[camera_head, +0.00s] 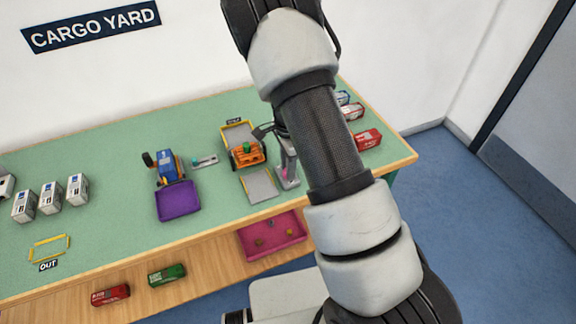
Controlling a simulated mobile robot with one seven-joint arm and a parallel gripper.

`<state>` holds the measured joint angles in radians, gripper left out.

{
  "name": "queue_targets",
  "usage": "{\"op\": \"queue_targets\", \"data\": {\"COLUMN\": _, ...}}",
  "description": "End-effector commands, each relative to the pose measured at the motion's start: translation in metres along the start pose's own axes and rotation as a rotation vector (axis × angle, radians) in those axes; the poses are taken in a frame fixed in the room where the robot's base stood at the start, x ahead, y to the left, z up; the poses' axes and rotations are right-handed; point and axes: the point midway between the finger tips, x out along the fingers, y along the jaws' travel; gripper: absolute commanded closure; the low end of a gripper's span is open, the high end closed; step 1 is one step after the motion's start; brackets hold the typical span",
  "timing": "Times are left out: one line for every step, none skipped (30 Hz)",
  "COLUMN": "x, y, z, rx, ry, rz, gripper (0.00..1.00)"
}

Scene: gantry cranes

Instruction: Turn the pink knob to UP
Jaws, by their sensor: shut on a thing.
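A small pink knob (284,173) shows at the foot of a grey upright piece, on a small grey base right of the orange-and-yellow vehicle. My gripper (287,165) is at the knob, shut on it, mostly hidden behind my own arm. A dark part of my gripper's end juts out to the left, above the vehicle. The knob's marks, including UP, are too small to read, so its setting cannot be told.
The orange-and-yellow vehicle (246,156) and a grey ramp (259,186) are close left. A blue vehicle (168,168) and purple tray (178,202) stand further left. Red containers (367,139) are right. A pink tray (256,246) is below the table edge.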

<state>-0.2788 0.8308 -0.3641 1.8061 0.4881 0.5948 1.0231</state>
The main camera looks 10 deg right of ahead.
Motion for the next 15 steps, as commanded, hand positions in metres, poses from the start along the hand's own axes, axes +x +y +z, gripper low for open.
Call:
{"op": "queue_targets", "data": {"x": -0.0012, "y": -0.0015, "z": -0.0006, "rx": 0.003, "ry": 0.001, "rz": -0.004, "gripper": 0.99}}
{"op": "queue_targets", "data": {"x": -0.0012, "y": -0.0015, "z": -0.0005, "rx": 0.003, "ry": 0.001, "rz": -0.004, "gripper": 0.99}}
{"op": "queue_targets", "data": {"x": -0.0013, "y": -0.0016, "z": -0.0005, "rx": 0.003, "ry": 0.001, "rz": -0.004, "gripper": 0.99}}
{"op": "queue_targets", "data": {"x": -0.0013, "y": -0.0015, "z": -0.0005, "rx": 0.003, "ry": 0.001, "rz": -0.004, "gripper": 0.99}}
{"op": "queue_targets", "data": {"x": -0.0012, "y": -0.0015, "z": -0.0005, "rx": 0.003, "ry": 0.001, "rz": -0.004, "gripper": 0.99}}
{"op": "queue_targets", "data": {"x": -0.0013, "y": -0.0016, "z": -0.0005, "rx": 0.002, "ry": 0.001, "rz": -0.004, "gripper": 0.99}}
{"op": "queue_targets", "data": {"x": -0.0013, "y": -0.0015, "z": -0.0005, "rx": 0.002, "ry": 0.001, "rz": -0.004, "gripper": 0.71}}
{"op": "queue_targets", "data": {"x": -0.0012, "y": -0.0015, "z": -0.0005, "rx": 0.002, "ry": 0.001, "rz": -0.004, "gripper": 0.66}}
{"op": "queue_targets", "data": {"x": -0.0011, "y": -0.0014, "z": -0.0005, "rx": 0.002, "ry": 0.001, "rz": -0.004, "gripper": 0.59}}
{"op": "queue_targets", "data": {"x": -0.0010, "y": -0.0012, "z": -0.0004, "rx": 0.002, "ry": 0.000, "rz": -0.003, "gripper": 0.57}}
{"op": "queue_targets", "data": {"x": -0.0009, "y": -0.0011, "z": -0.0004, "rx": 0.002, "ry": 0.000, "rz": -0.003, "gripper": 0.57}}
{"op": "queue_targets", "data": {"x": -0.0008, "y": -0.0009, "z": -0.0004, "rx": 0.001, "ry": 0.000, "rz": -0.003, "gripper": 0.57}}
{"op": "queue_targets", "data": {"x": -0.0007, "y": -0.0008, "z": -0.0003, "rx": 0.001, "ry": 0.000, "rz": -0.002, "gripper": 0.57}}
{"op": "queue_targets", "data": {"x": -0.0006, "y": -0.0007, "z": -0.0003, "rx": 0.001, "ry": 0.000, "rz": -0.002, "gripper": 0.57}}
{"op": "queue_targets", "data": {"x": -0.0005, "y": -0.0006, "z": -0.0002, "rx": 0.001, "ry": 0.000, "rz": -0.002, "gripper": 0.57}}
